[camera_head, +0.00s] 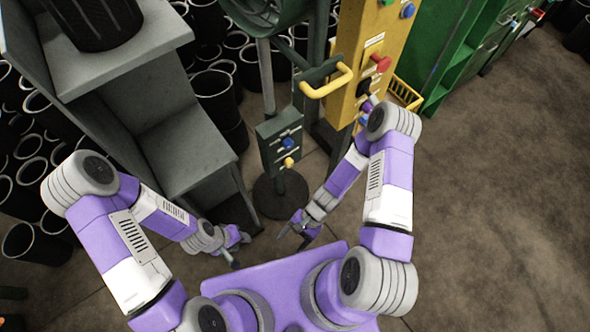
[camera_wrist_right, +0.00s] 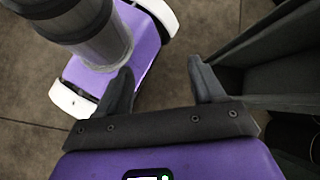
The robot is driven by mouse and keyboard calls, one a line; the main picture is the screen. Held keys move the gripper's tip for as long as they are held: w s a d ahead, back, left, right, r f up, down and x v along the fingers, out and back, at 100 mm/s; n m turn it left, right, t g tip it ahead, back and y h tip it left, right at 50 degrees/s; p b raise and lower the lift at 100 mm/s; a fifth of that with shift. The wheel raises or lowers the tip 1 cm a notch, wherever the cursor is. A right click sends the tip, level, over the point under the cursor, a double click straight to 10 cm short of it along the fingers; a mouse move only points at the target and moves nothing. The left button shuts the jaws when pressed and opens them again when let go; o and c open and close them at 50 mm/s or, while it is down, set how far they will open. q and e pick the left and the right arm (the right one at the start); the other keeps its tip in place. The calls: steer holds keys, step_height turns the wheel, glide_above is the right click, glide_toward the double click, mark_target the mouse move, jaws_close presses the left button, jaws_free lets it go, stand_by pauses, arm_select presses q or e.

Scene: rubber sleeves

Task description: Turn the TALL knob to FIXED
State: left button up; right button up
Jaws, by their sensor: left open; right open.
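A yellow control panel (camera_head: 345,65) stands at the top of the head view. On it I see a red knob (camera_head: 381,63), a black knob or switch (camera_head: 364,88) and a blue control (camera_head: 408,11). Their labels are too small to read, so I cannot tell which is TALL. My left gripper (camera_head: 241,250) is open and empty, low in front of the grey steps. My right gripper (camera_head: 293,240) is open and empty, low and well short of the panel. In the right wrist view its two fingers (camera_wrist_right: 160,86) stand apart with nothing between them.
A yellow handle (camera_head: 327,82) juts out nearby. Grey machine steps (camera_head: 195,150) and many black sleeves (camera_head: 215,95) fill the left. Open floor (camera_head: 490,180) lies right.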

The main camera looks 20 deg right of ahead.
steer(key=w+a+f+m+t+y+b, duration=0.3)
steer(key=w+a+f+m+y, duration=0.1)
steer(key=w+m+y, duration=0.15)
steer(key=m+t+h+b, duration=0.6)
steer(key=m+t+h, duration=0.1)
steer(key=m+t, duration=1.05)
glide_toward(291, 165)
steer(key=w+n, duration=0.1)
steer(key=w, duration=0.1)
arm_select(q)
step_height(291, 165, down, 12)
steer(key=b, duration=0.2)
steer(key=shift+f, duration=0.15)
arm_select(e)
steer(key=x, duration=0.7)
steer(key=shift+a+f, duration=0.2)
steer(key=shift+a, duration=0.15)
steer(key=shift+c, duration=0.4)
steer(key=c, duration=1)
